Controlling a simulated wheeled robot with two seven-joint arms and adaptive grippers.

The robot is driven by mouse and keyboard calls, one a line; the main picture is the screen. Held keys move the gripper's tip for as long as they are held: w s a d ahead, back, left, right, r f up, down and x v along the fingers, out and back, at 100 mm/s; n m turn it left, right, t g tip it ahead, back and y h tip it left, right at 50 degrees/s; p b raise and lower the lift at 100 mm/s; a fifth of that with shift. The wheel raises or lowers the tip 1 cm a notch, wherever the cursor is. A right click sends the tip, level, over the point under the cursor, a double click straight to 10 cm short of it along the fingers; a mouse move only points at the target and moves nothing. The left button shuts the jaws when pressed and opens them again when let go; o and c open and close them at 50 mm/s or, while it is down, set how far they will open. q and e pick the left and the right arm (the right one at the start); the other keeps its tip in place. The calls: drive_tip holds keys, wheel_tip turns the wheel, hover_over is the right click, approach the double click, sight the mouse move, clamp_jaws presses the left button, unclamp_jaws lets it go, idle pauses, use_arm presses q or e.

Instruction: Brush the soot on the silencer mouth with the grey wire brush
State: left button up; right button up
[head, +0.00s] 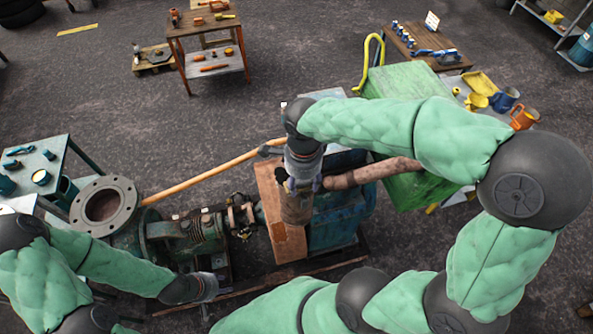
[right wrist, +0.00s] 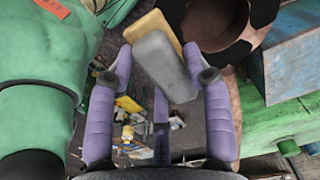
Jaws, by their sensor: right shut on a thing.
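My right gripper (head: 300,186) hangs over the engine in the head view, beside the left end of the rusty silencer pipe (head: 375,173). In the right wrist view its purple fingers stand on both sides of a grey block with a tan layer behind it, which looks like the grey wire brush (right wrist: 165,68). The gripper is shut on it. The dark, round silencer mouth (right wrist: 218,38) is just above and right of the brush. I cannot tell whether they touch, or make out soot apart from the dark interior. My left gripper (head: 205,288) is low at the left; its fingers are unclear.
A green pump with a round flange (head: 104,205) and an orange-tan bar (head: 215,172) lie left of the engine. A green cover (head: 405,80) stands right of it. Tool tables (head: 210,40) stand behind. Open floor (head: 110,100) lies at upper left.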

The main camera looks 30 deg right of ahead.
drive_tip(key=shift+w+d, duration=0.2)
drive_tip(key=shift+w, duration=0.7)
drive_tip(key=shift+w+d, duration=0.2)
drive_tip(key=shift+w, duration=0.7)
drive_tip(key=shift+w+d, duration=0.2)
drive_tip(key=shift+w, duration=0.45)
drive_tip(key=shift+w+d, duration=0.15)
drive_tip(key=shift+w, duration=0.5)
drive_tip(key=shift+w+d, duration=0.2)
drive_tip(key=shift+w, duration=0.7)
drive_tip(key=shift+w+d, duration=0.2)
drive_tip(key=shift+w, duration=0.65)
drive_tip(key=shift+w+d, duration=0.15)
drive_tip(key=shift+w, duration=0.65)
